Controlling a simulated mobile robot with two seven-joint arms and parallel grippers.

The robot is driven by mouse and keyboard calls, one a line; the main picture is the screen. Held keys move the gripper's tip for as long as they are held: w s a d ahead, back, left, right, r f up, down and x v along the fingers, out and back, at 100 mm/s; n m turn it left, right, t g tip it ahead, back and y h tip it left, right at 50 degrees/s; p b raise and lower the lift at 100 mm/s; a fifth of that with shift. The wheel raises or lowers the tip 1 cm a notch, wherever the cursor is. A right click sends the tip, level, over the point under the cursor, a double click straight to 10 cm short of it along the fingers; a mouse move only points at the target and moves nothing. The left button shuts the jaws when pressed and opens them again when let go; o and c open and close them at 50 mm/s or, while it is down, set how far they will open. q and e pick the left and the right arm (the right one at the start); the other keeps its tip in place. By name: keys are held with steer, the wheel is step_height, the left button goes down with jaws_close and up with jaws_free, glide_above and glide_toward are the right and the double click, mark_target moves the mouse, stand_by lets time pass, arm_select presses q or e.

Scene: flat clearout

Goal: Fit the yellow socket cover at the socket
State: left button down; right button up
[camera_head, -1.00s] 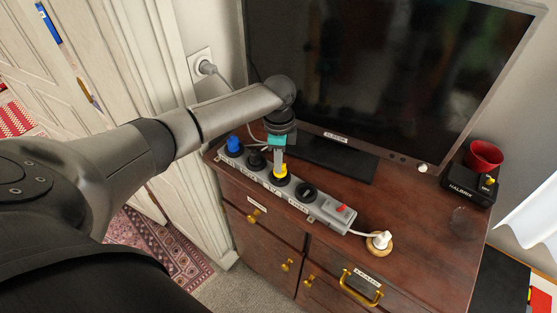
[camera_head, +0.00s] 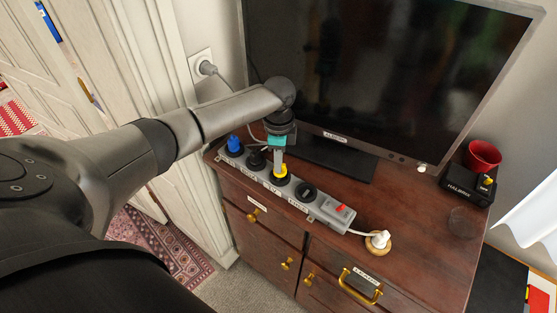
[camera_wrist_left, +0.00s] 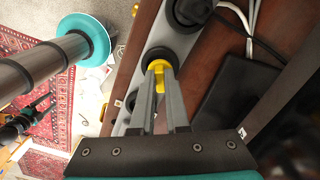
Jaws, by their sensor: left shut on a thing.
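The yellow socket cover (camera_head: 280,170) is at a socket of the grey power strip (camera_head: 318,211), in the strip's middle part. My left gripper (camera_head: 279,172) points down over that socket and is shut on the cover. In the left wrist view the fingers of my left gripper (camera_wrist_left: 162,88) hold the yellow cover (camera_wrist_left: 160,66) right at the round black socket (camera_wrist_left: 157,56). I cannot tell whether the cover is fully seated.
On the same strip stand a blue plug (camera_head: 234,143), a black plug (camera_head: 256,158), an empty-looking socket (camera_head: 306,191) and a red switch (camera_head: 342,210). A monitor (camera_head: 380,70) rises close behind. A white plug (camera_head: 380,239) sits on a wooden disc, and a red cup (camera_head: 484,154) is at right.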

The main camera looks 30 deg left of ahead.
arm_select(q)
steer(key=shift+f+b, duration=0.45)
steer(key=shift+f, duration=0.7)
stand_by(0.4)
steer(key=c, duration=0.8)
jaws_free()
steer(key=shift+c, duration=0.2)
steer(key=shift+r, duration=0.1)
step_height(320, 180, up, 15)
steer(key=shift+d, duration=0.1)
